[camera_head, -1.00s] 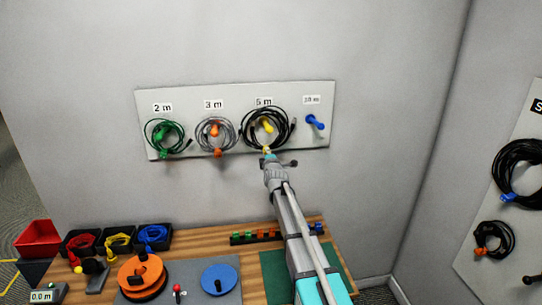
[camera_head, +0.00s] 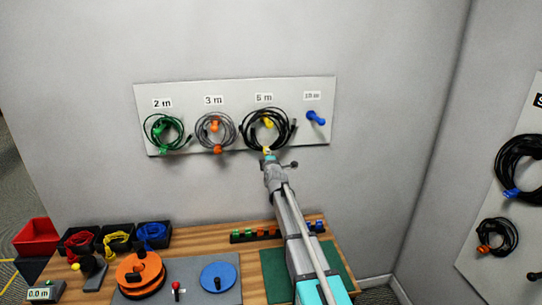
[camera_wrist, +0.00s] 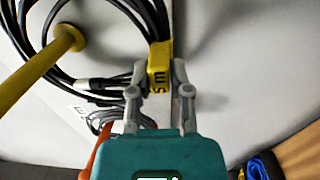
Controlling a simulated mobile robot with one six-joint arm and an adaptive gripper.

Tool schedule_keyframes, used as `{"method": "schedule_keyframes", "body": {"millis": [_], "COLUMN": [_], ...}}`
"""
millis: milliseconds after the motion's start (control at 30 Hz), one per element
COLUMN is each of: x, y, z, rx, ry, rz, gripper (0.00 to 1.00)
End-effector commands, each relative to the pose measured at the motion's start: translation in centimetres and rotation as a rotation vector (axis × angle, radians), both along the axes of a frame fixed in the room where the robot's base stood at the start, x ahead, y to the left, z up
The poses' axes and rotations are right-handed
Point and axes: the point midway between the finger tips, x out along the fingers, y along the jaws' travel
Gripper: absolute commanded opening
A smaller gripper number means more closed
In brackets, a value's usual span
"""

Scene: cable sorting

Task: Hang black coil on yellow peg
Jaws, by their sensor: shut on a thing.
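The black coil (camera_head: 247,133) is at the board under the 5 m sign, its loop around the yellow peg (camera_head: 269,123). The peg also shows in the wrist view (camera_wrist: 40,67), with the coil's black cables (camera_wrist: 124,13) curving around its base. My gripper (camera_head: 268,154) is at the bottom of the coil, below the peg. I cannot tell whether the coil's top rests on the peg.
A grey coil (camera_head: 199,130) hangs on the orange peg to the left, close to the black one. A green coil (camera_head: 147,128) hangs farther left. The blue peg (camera_head: 316,118) at right is bare. The wooden bench (camera_head: 205,243) below holds bins and reels.

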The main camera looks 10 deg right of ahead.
Motion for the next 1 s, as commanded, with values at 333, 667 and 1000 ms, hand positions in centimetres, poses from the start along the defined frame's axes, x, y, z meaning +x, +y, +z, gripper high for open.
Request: {"method": "schedule_keyframes", "body": {"millis": [333, 667, 1000], "x": [-0.18, -0.10, -0.08], "y": [0.07, 0.05, 0.04], "z": [-0.28, -0.17, -0.15], "rx": [0.000, 0.000, 0.000], "ry": [0.008, 0.005, 0.005], "rz": [0.004, 0.003, 0.002], "gripper": [0.42, 0.66, 0.66]}}
